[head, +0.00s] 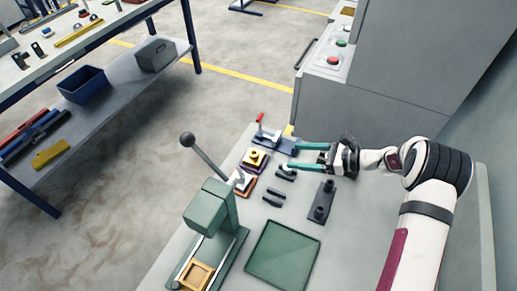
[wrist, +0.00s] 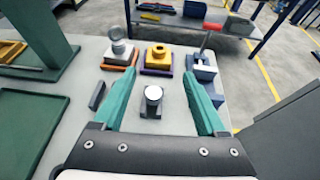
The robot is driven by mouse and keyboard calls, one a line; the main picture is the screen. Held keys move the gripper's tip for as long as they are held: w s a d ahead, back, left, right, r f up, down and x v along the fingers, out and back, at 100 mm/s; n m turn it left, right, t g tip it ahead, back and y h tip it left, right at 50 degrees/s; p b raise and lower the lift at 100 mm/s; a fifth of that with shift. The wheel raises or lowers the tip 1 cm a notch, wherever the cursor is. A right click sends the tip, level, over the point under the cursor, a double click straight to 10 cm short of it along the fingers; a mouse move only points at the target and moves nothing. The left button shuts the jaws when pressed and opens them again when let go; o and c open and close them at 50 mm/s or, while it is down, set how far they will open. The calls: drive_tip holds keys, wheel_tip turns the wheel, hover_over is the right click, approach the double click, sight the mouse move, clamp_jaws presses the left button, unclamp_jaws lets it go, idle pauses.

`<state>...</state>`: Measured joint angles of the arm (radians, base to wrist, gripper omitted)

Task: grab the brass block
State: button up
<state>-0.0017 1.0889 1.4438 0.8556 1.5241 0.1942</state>
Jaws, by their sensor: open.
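The brass block (head: 255,157) is a yellow stepped piece with a round top, sitting on a purple base on the grey bench. It also shows in the wrist view (wrist: 158,58), straight ahead beyond the fingertips. My gripper (head: 294,156) has two long green fingers, open and apart, pointing left toward the block in the head view. In the wrist view my gripper (wrist: 160,78) holds nothing. A small dark piece with a silver round top (wrist: 153,95) stands between and below the fingers, nearer than the brass block. The block's top and near side are unhidden.
A silver piece on an orange base (wrist: 118,56) stands left of the block. A blue-grey clamp with a red handle (wrist: 203,68) stands right, close to the right finger. A green press (head: 212,212) and green tray (head: 283,254) occupy the bench's near part.

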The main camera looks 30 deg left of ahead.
sight(251, 153)
drive_tip(key=x, duration=1.3)
drive_tip(key=shift+a+f, duration=0.25)
drive_tip(key=shift+a, duration=0.1)
drive_tip(key=shift+c, duration=0.2)
clamp_jaws()
